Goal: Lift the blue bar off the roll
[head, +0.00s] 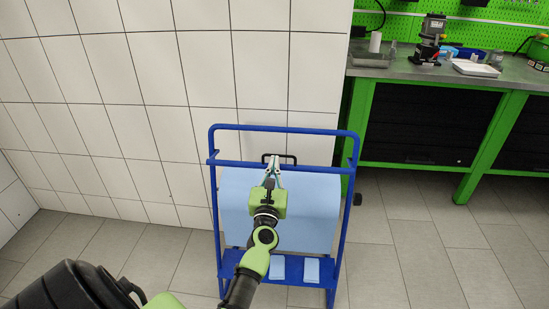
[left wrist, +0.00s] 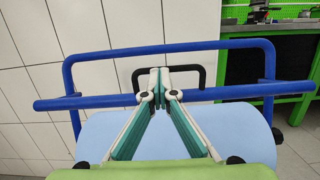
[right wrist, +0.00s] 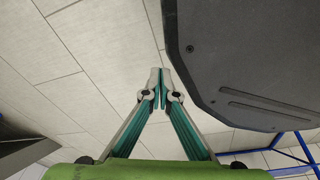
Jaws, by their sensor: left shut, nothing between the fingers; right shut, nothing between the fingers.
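The blue bar (head: 320,169) lies across the top of the light blue roll (head: 312,208) in a blue frame stand. It also shows in the left wrist view (left wrist: 85,102), with a black handle (left wrist: 196,72) at its middle. My left gripper (head: 273,160) is shut and empty, its tips over the bar's middle at the black handle. In the left wrist view the fingertips (left wrist: 160,72) overlap the handle's opening; I cannot tell whether they touch it. My right gripper (right wrist: 160,75) is shut and empty, over the floor, away from the stand.
The blue frame (head: 283,128) rises behind the bar, with a lower shelf (head: 241,272) holding two light blue packs (head: 278,268). A white tiled wall (head: 150,110) stands behind. A green workbench (head: 410,75) is at the back right. Floor (head: 430,240) right of the stand is clear.

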